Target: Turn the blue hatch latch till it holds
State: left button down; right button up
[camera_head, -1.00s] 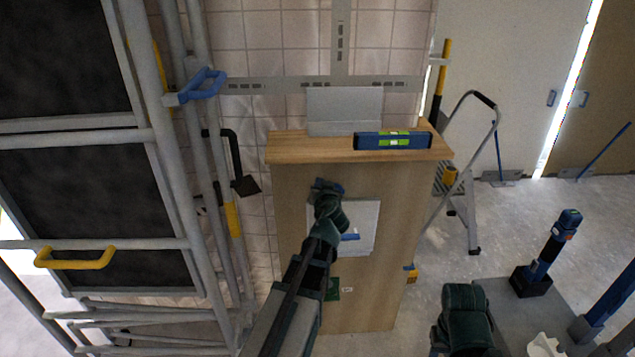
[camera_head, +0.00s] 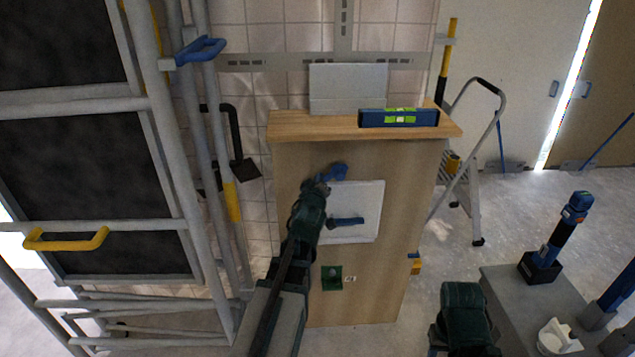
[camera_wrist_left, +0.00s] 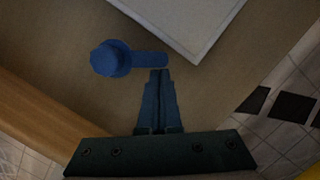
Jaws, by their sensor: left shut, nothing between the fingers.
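The blue hatch latch (camera_head: 334,172) sits on the wooden cabinet front, by the upper left corner of the white hatch panel (camera_head: 368,195). In the left wrist view the latch (camera_wrist_left: 110,59) shows a round hub with a bar reaching right, its end close to the panel's edge (camera_wrist_left: 185,52). My left gripper (camera_head: 322,187) is shut and empty just below the latch. Its fingertips (camera_wrist_left: 160,74) are just under the bar's end; I cannot tell if they touch. My right gripper does not show, only part of that arm.
A blue level (camera_head: 399,118) and a grey box (camera_head: 348,88) stand on the cabinet top (camera_head: 300,124). Metal scaffolding (camera_head: 190,240) rises close on the left. A stepladder (camera_head: 478,190) stands to the right. A green plate (camera_head: 331,279) is low on the cabinet front.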

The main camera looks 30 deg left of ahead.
pick_arm(q)
jog(key=shift+w+d+f+n+t+h+b, duration=0.2)
jog(key=shift+f+n+t+b, duration=0.3)
jog(key=shift+n+b, duration=0.6)
jog(key=shift+w+d+f+n+t+h+b, duration=0.1)
jog(key=shift+d+f+n+t+h+b, duration=0.15)
jog(key=shift+f+n+b, duration=0.75)
jog(key=shift+a+r+n, duration=0.1)
jog(key=shift+r+n, duration=0.3)
jog(key=shift+s+p, duration=0.1)
jog(key=shift+p, duration=0.2)
